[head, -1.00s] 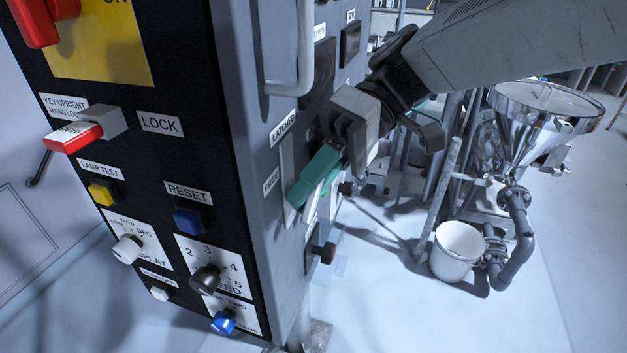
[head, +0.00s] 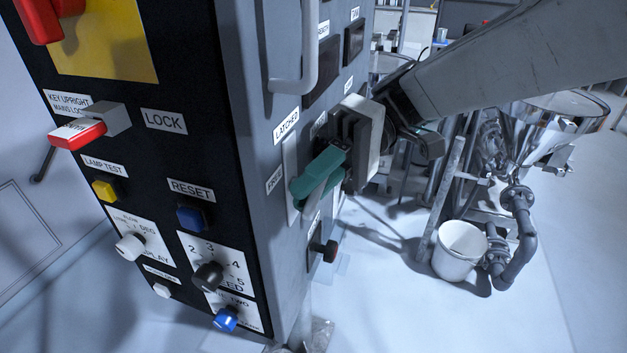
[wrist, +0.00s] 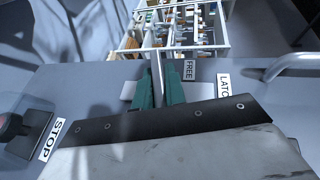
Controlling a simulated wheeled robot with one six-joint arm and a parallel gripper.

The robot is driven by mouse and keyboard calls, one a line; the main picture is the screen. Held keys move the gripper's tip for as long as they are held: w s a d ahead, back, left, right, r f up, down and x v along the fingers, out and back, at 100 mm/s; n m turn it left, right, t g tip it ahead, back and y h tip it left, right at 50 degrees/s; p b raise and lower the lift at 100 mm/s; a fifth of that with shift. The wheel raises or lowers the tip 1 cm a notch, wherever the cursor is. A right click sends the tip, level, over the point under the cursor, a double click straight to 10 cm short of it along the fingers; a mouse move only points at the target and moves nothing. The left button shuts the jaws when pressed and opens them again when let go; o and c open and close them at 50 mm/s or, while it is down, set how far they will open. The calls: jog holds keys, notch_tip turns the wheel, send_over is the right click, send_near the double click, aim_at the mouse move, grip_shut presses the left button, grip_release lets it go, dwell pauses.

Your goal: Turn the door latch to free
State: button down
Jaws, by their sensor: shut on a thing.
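The door latch is on the grey side of the cabinet, on a pale plate (head: 290,160) with a LATCHED label (head: 286,125) above and a FREE label (head: 274,180) beside it. My gripper (head: 318,180) is at this plate with its green fingers, which hide most of the latch. In the wrist view, my gripper (wrist: 159,88) is shut on a thin grey bar, the latch handle (wrist: 158,68), which shows between the fingers. The FREE label (wrist: 190,70) is just right of the fingers there. The handle's exact angle is hard to tell.
A grey door handle (head: 309,50) stands out above the latch. The black control panel (head: 150,170) faces left. A white bucket (head: 460,251) stands on the floor at right.

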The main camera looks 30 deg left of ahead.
jog(key=c, duration=1.5)
grip_release()
jog(key=shift+o, duration=0.2)
jog(key=v, duration=0.7)
jog(key=shift+w, duration=0.4)
